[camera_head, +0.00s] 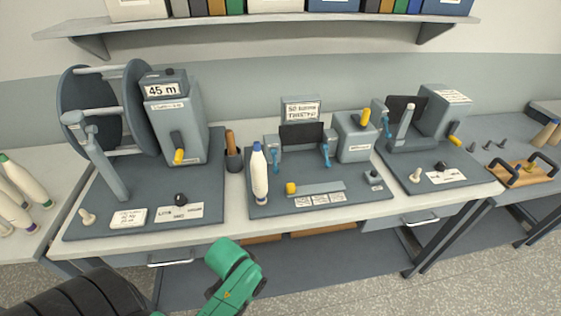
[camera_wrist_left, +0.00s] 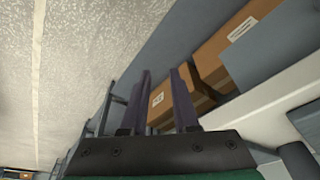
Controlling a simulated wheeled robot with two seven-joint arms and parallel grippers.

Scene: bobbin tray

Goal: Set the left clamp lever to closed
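The middle station (camera_head: 350,200) on the bench has two blue clamp levers at its dark upright panel. The left clamp lever (camera_head: 270,158) hangs down just right of a white bobbin with a blue tip (camera_head: 259,172); the right clamp lever (camera_head: 326,154) also points down. I cannot tell from this distance whether either is closed. My left arm, green and black, is low in the head view, in front of the bench and apart from the levers. In the left wrist view my left gripper (camera_wrist_left: 162,72) shows two dark fingers apart, with nothing between them. My right gripper is not in view.
A reel station with a "45 m" display (camera_head: 162,90) stands left. A station with a yellow-handled crank (camera_head: 453,141) stands right. A cup with tools (camera_head: 233,158) is near the bobbin. Cardboard boxes (camera_wrist_left: 188,82) sit below the bench.

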